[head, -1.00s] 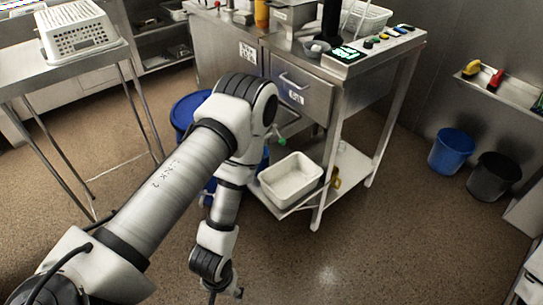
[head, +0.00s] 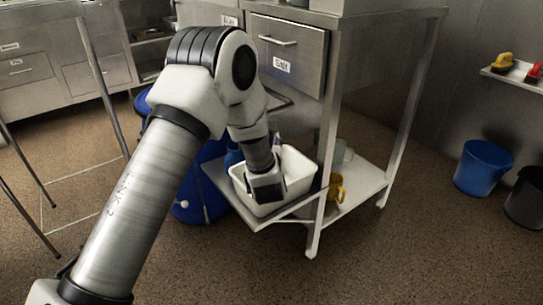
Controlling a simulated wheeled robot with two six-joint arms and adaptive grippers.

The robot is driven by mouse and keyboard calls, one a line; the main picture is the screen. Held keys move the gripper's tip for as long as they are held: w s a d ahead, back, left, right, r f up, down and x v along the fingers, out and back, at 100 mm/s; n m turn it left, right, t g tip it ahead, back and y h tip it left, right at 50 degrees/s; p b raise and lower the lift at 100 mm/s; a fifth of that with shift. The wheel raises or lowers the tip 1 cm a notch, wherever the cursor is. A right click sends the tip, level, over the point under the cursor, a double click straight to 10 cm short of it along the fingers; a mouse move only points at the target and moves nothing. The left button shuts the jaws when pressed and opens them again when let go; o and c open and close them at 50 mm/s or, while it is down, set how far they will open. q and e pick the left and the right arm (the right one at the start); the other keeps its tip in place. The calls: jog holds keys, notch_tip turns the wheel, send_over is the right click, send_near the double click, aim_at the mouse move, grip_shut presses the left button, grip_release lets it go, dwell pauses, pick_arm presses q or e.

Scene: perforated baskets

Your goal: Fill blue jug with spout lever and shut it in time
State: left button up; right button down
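My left arm reaches in from the lower left, and its wrist is in front of and over a white tub (head: 300,187) on the cart's low shelf. The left gripper itself is hidden behind or below the wrist, so its fingers do not show. A blue piece (head: 233,157), possibly the jug, shows at the tub's back left, mostly covered by my arm. A large blue container (head: 207,182) stands on the floor behind the arm, with a small white knob (head: 184,204) low on it. The spout lever cannot be made out. My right gripper is out of view.
A steel cart (head: 330,120) with a drawer (head: 287,52) stands above the tub. A yellow mug (head: 337,187) sits on its low shelf (head: 362,178). A blue bucket (head: 482,168) and a black bucket (head: 526,197) stand at right. The floor in front is clear.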

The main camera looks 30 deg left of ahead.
pick_arm(q)
jog(key=b+x, duration=0.2)
jog(key=x, duration=0.6)
jog(key=shift+s+r, duration=0.1)
jog(key=shift+r, duration=0.05)
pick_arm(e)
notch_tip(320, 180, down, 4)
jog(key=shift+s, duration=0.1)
pick_arm(q)
jog(key=shift+c, duration=0.3)
grip_shut()
